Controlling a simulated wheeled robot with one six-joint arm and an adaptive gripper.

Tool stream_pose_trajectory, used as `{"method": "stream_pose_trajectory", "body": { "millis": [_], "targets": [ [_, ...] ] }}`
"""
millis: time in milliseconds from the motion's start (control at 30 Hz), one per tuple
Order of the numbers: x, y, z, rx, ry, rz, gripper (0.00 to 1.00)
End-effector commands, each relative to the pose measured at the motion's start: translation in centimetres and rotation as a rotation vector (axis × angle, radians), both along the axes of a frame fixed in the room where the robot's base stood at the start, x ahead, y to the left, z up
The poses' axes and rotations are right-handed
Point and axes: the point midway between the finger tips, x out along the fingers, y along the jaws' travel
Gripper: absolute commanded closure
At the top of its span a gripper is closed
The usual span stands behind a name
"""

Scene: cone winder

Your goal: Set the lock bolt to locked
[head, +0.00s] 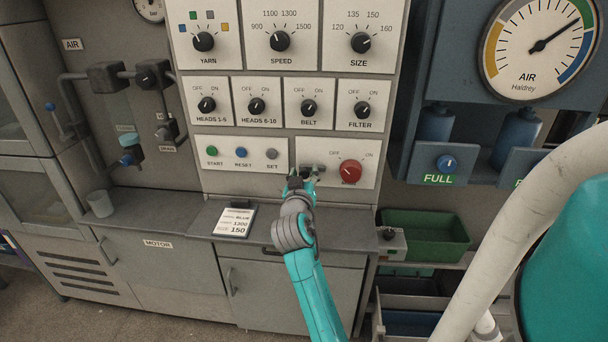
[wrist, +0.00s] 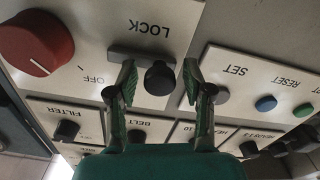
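The lock bolt shows in the wrist view as a dark round knob (wrist: 160,79) on a grey bar (wrist: 125,54), beside an upside-down LOCK label. The knob is near the bar's right end in that view, away from the red switch (wrist: 34,48). My gripper (wrist: 159,73) is open, with one finger on each side of the knob and a visible gap to each. In the head view my gripper (head: 303,176) is at the lower panel and hides most of the bolt. The red switch (head: 351,171) is just right of it.
The START, RESET and SET buttons (head: 271,154) are left of my gripper. The BELT knob (head: 308,107) and FILTER knob (head: 362,109) are above. A grey counter (head: 190,213) with a card (head: 235,221) lies below. A green bin (head: 425,233) stands at the lower right.

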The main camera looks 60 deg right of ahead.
Motion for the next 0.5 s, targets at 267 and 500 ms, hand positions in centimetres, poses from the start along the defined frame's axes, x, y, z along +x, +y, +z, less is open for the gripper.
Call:
{"method": "stream_pose_trajectory", "body": {
  "millis": [267, 500],
  "targets": [
    [0.0, 0.0, 0.0, 0.000, 0.000, 0.000, 1.00],
    [-1.6, -0.7, -0.1, 0.001, 0.002, -0.005, 1.00]
  ]
}}
